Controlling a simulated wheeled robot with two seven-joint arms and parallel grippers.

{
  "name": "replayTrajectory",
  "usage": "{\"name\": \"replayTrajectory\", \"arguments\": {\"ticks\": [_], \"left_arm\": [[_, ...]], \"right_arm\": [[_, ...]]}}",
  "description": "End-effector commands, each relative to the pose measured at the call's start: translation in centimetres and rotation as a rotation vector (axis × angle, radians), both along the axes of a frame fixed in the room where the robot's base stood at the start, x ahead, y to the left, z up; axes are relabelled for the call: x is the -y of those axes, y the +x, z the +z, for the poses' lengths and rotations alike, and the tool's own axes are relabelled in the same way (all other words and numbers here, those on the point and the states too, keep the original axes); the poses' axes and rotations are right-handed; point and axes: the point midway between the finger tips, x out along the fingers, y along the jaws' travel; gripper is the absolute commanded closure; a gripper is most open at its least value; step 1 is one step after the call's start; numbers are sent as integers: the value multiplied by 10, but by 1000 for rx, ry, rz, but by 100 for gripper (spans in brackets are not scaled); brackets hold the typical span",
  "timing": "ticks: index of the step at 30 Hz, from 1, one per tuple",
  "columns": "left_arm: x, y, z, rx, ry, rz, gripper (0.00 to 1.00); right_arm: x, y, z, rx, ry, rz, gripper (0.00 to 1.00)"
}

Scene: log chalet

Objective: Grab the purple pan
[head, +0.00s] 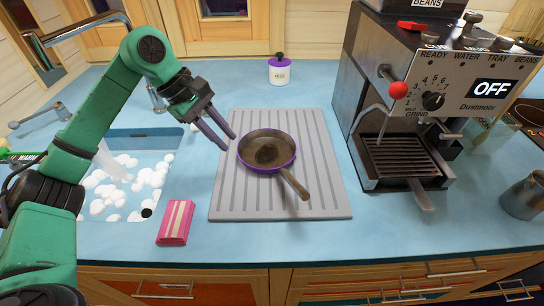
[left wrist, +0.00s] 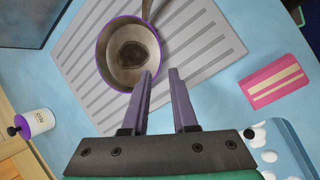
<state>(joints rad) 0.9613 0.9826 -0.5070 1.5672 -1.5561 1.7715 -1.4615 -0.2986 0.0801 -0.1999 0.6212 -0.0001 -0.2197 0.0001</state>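The purple pan (head: 267,151) lies on a grey ribbed drying mat (head: 237,198) in the middle of the head view. It has a purple rim, a dark stained inside and a brown handle that points toward the front right. My left gripper (head: 229,140) is at the pan's left edge, with its fingers apart and nothing between them. In the left wrist view the pan (left wrist: 118,62) lies beyond the left fingertip, and the open gripper (left wrist: 162,72) shows a clear gap. I cannot tell whether a finger touches the rim. My right gripper is not in view.
A soapy sink (head: 120,208) is at the left, with a pink sponge (head: 175,223) on the counter beside it. A coffee machine (head: 408,130) stands at the right, with a metal jug (head: 525,196). A white jar with a purple lid (head: 279,72) stands behind the mat.

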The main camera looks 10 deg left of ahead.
Motion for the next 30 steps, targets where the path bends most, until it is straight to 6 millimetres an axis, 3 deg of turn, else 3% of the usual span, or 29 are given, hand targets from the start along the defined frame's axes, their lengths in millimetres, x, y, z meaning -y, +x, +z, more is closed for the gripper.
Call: {"name": "replayTrajectory", "arguments": {"ticks": [4,15,23,26,30], "left_arm": [[18,4,-31,-5,-3,-3,74],[49,13,-82,-3,-7,-2,74],[53,15,-94,1,-4,0,74],[52,15,-94,1,-4,0,100],[52,15,-94,1,-4,0,100]], "right_arm": [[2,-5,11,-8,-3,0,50],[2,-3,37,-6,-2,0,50],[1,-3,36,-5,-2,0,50],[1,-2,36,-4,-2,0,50],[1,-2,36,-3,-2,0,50]]}}
